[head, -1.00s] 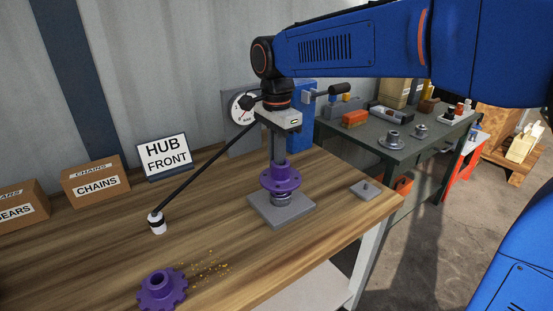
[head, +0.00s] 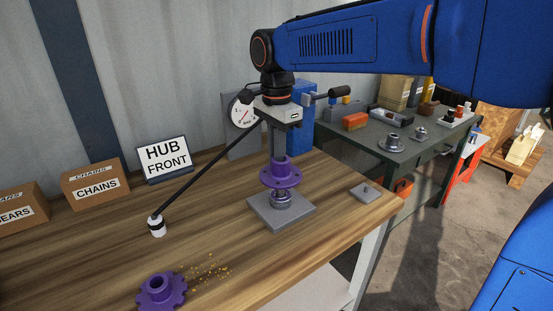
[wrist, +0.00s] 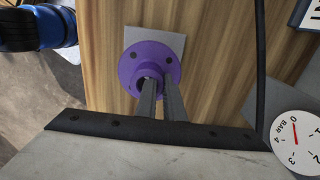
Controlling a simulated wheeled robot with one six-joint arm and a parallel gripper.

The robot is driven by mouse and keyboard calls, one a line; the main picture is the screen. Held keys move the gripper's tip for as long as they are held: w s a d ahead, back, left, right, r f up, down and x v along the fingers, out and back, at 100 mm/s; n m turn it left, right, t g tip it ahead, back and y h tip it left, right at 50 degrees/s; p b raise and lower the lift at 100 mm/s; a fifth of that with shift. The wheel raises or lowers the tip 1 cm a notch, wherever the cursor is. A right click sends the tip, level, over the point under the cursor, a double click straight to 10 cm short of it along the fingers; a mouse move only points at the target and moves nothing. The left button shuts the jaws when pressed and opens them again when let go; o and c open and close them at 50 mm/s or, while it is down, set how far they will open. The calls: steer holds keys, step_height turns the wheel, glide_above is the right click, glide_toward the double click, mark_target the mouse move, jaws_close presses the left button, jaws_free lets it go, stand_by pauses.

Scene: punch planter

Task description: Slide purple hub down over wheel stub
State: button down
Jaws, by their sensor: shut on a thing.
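The purple hub (head: 281,177) has a round flange with holes and a narrower collar on top. My gripper (head: 279,156) is shut on the hub's collar from above, and the hub looks upright. Directly below it is the silvery wheel stub (head: 281,201), standing on a grey square plate (head: 258,214). The hub's flange is above the lower part of the stub; whether the stub's top is inside the hub is hidden. In the wrist view the hub (wrist: 136,66) sits at the fingertips (wrist: 160,80) over the plate (wrist: 178,42), and hides the stub.
A black rod with a white-banded end (head: 157,226) slants down left of my gripper. A purple toothed part (head: 162,291) lies at the front beside yellow crumbs. A small grey plate with a peg (head: 366,191) is to the right. A pressure gauge (head: 243,110) stands behind.

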steer(key=c, duration=1.8)
jaws_free()
step_height(320, 180, up, 18)
steer(key=shift+f, duration=0.25)
steer(key=shift+d, duration=0.1)
steer(key=s+d+f+n+t, duration=0.1)
steer(key=s+d+f+n, duration=0.2)
steer(key=s+d+f, duration=0.45)
steer(key=s+d+f+n+t, duration=0.1)
steer(key=s+d+f+n, duration=0.2)
steer(key=d, duration=0.8)
steer(key=s+d+f+n+t, duration=0.1)
steer(key=s+d+f, duration=0.3)
steer(key=f, duration=0.5)
steer(key=s+d+f+n+t, duration=0.1)
steer(key=s+d+f+n, duration=0.3)
steer(key=s+f, duration=0.3)
step_height(320, 180, down, 3)
steer(key=shift+s+d+r+t, duration=0.2)
steer(key=shift+s+d+t, duration=0.2)
steer(key=shift+d, duration=0.3)
